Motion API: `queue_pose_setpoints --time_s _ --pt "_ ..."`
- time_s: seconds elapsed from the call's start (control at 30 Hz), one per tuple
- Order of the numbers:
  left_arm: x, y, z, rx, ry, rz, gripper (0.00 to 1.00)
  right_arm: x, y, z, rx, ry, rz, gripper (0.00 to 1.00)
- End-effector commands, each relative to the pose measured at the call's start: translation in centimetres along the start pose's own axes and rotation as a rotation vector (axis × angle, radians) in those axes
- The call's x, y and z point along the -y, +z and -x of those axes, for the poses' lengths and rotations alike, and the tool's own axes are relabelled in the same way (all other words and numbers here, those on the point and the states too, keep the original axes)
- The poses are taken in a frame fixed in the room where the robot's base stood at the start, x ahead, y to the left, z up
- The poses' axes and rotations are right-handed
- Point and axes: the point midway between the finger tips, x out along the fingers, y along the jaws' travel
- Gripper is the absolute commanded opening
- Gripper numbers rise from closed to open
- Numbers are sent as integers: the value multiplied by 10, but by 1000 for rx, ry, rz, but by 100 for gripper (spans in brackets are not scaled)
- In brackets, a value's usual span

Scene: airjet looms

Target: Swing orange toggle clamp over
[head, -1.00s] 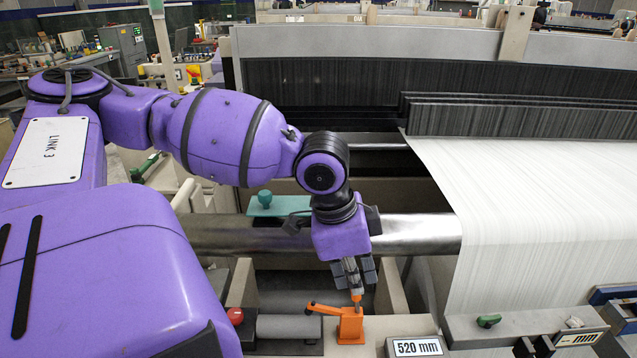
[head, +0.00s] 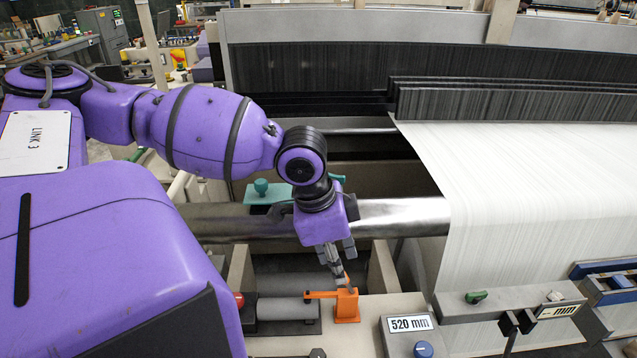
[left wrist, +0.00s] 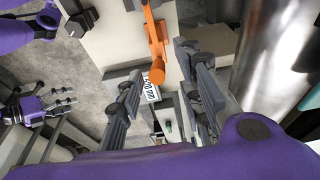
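The orange toggle clamp (head: 346,306) stands on a pale ledge beside the 520 mm display. One orange arm points left from its body, and a short tip rises from its top near my fingers. My left gripper (head: 338,262) is just above the clamp, fingers spread. In the left wrist view, the clamp's round orange end (left wrist: 157,74) shows between the open fingers of that gripper (left wrist: 160,92), with a gap on both sides. My right gripper (left wrist: 66,100) shows small at the left of the left wrist view, away from the clamp; its opening is unclear.
The 520 mm display box (head: 409,324) with a blue knob stands right of the clamp. A red button (head: 239,299) and grey roller (head: 287,309) lie to its left. A steel beam (head: 400,216) runs behind my left gripper. White warp threads (head: 540,190) stretch at right.

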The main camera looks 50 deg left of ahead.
Motion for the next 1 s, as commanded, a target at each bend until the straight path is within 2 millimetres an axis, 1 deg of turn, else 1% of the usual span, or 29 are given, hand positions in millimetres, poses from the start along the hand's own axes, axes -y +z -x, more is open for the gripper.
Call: queue_pose_setpoints --time_s 0.17,0.4,0.73,0.87,1.0 --pt "0 -2 5 -3 0 0 34 0 -5 1 -7 1 0 82" --pt "-1 -9 30 -7 -2 -1 34 -1 -26 4 -40 2 1 82" --pt "-1 -17 61 -7 0 -1 34 -3 -50 7 -77 4 1 82" --pt "-1 -18 68 -4 2 -1 34 -3 -54 8 -84 5 1 82" --pt "-2 -18 68 -1 4 0 34 -3 -54 8 -84 5 1 82"
